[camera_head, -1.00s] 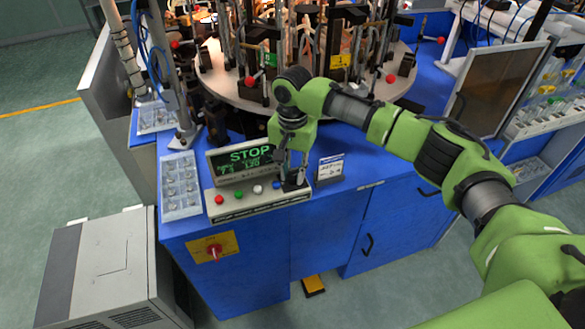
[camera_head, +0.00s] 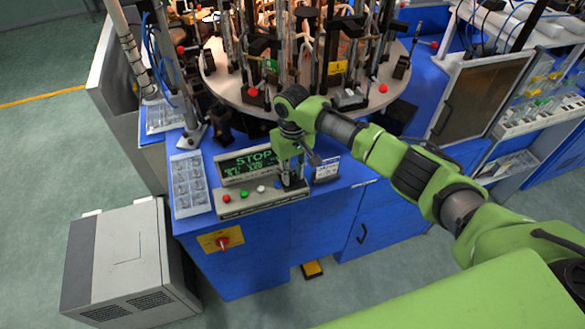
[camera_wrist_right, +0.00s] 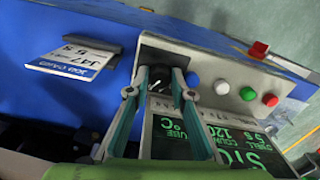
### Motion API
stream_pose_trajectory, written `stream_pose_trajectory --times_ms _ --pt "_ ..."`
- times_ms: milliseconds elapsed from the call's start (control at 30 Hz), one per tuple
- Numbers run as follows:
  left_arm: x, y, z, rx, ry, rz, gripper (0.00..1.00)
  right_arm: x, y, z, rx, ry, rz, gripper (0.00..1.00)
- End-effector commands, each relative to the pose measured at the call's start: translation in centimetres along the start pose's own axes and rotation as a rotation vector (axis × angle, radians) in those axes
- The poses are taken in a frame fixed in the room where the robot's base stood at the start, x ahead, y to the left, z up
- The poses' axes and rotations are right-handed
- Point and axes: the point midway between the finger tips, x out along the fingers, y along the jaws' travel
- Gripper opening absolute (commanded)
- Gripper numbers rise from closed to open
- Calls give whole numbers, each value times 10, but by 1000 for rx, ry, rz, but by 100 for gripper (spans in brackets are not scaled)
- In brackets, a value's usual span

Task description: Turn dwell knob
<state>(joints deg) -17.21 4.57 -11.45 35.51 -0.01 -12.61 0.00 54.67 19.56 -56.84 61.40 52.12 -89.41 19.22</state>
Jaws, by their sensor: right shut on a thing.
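The control panel (camera_head: 262,199) is a pale strip on the front of the blue machine, with a row of coloured buttons. My right gripper (camera_head: 291,181) points down at that end. In the right wrist view its fingers (camera_wrist_right: 159,92) are closed around the knob, one on each side. The knob is mostly hidden by the gripper in the head view. The display (camera_head: 248,165) behind the panel reads STOP in green, with smaller lines below. My left gripper is not in view.
A small sign card (camera_head: 327,169) stands just right of the gripper. A clear tray (camera_head: 189,185) lies left of the display. The round turntable (camera_head: 240,92) with upright fixtures is behind. A red switch (camera_head: 223,242) is on the cabinet front below.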

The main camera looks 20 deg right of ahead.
Motion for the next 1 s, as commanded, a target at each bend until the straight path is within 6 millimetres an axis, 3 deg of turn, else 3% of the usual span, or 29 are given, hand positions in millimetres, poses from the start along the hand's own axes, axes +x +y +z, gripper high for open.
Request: stream_pose_trajectory --times_ms 400,1000 --pt "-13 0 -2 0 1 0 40 -1 0 0 -231 0 0 0" --pt "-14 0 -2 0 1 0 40 0 0 -1 -280 2 1 0"
